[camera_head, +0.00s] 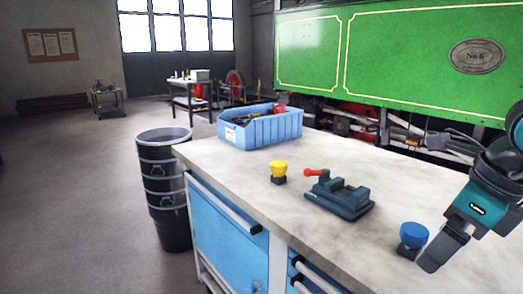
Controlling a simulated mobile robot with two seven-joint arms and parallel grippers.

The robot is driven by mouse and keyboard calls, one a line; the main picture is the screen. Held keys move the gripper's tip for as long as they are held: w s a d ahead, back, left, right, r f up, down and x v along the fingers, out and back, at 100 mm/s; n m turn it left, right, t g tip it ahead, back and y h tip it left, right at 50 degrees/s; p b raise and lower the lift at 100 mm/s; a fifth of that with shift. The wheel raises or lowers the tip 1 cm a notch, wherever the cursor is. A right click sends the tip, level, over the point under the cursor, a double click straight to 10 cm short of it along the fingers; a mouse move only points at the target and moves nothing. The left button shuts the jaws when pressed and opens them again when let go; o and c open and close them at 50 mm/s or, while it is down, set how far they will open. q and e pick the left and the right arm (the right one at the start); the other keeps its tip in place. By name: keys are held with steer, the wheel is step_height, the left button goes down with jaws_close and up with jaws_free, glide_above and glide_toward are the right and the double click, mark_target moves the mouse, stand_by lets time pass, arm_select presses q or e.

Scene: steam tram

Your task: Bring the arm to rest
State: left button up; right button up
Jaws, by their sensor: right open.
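My right gripper (446,249) comes in from the right edge and hangs low over the worktop, pointing down and to the left. It is open, with its fingers just right of a blue-capped knob (414,235) that stands upright on the bench. I cannot tell whether a finger touches the knob. My left gripper is not in this view.
The workbench (235,166) holds a blue bin (262,130) with tools, a yellow-capped knob (279,168) and a dark vise (340,197) with a red handle. A black barrel (165,190) stands left of the bench. The green tram side (390,55) rises behind.

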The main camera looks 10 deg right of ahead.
steer(key=w+a+m+g+y+p, duration=0.1)
steer(key=a+m+y+p, duration=0.15)
steer(key=a+y, duration=1.2)
steer(key=w+a+m+t+y+p, duration=0.1)
steer(key=w+a+m+t+p, duration=0.3)
steer(key=m+t, duration=0.6)
steer(key=w+d+f+m+t+h+p, duration=0.1)
steer(key=d+f+m+t+h, duration=0.15)
steer(key=f+m+h, duration=0.5)
steer(key=d+f+m+t+h, duration=0.25)
steer(key=f+m, duration=0.25)
steer(key=m, duration=0.6)
arm_select(q)
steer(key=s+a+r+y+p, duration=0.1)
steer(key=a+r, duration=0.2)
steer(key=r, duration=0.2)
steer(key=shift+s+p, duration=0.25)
steer(key=shift+p, duration=0.05)
arm_select(e)
steer(key=s+a+f+m+g+h, duration=0.1)
steer(key=s+f+m+g+h, duration=0.1)
steer(key=f, duration=0.5)
steer(key=s+a+f+m+g+h, duration=0.1)
steer(key=s+f+m+g+h, duration=0.2)
steer(key=s+f+m, duration=0.3)
steer(key=shift+s+a+f+g, duration=0.25)
steer(key=shift+s+f+g, duration=0.35)
steer(key=shift+s+f, duration=0.4)
